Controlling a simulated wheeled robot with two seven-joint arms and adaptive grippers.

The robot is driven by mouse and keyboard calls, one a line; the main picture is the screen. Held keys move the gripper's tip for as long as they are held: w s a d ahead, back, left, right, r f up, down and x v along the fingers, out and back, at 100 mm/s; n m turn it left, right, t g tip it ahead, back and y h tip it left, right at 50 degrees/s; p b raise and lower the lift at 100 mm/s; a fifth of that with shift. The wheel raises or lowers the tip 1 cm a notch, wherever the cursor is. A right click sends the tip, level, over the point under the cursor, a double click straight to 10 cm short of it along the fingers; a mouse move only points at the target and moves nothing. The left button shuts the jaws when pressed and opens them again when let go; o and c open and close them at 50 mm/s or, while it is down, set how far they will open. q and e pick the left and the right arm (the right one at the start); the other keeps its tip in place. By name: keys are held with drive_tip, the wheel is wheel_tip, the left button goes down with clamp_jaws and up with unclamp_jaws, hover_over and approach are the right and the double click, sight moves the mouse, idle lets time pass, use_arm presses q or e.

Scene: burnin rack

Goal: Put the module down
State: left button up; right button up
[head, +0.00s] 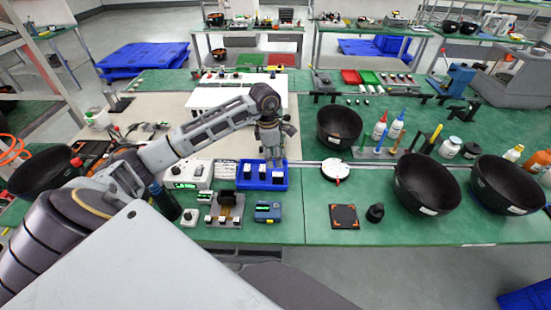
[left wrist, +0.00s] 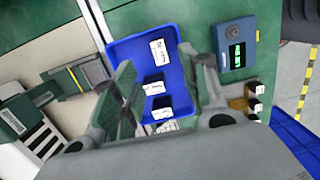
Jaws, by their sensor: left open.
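Black modules (head: 247,171) with white labels sit in a blue tray (head: 262,187) near the middle of the green bench. In the left wrist view, a white-labelled module (left wrist: 158,50) lies toward one end of the blue tray (left wrist: 122,50). Two more dark modules stand closer together there, one (left wrist: 153,84) beside the other (left wrist: 162,106). My left gripper (head: 272,153) points down over the tray. In the left wrist view, its fingers (left wrist: 160,88) are spread apart on either side of the tray, with no module clearly gripped. My right gripper is out of view.
A blue device with a green display (head: 267,211) and a small stand with modules (head: 226,210) lie in front of the tray. A white display unit (head: 187,174) is to its left. Black bowls (head: 338,127) stand to the right. The front green surface between them has free room.

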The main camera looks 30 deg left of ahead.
use_arm(q)
drive_tip(key=shift+s+a+r+p, duration=0.15)
drive_tip(key=shift+r+p, duration=0.55)
drive_tip(key=shift+r, duration=1)
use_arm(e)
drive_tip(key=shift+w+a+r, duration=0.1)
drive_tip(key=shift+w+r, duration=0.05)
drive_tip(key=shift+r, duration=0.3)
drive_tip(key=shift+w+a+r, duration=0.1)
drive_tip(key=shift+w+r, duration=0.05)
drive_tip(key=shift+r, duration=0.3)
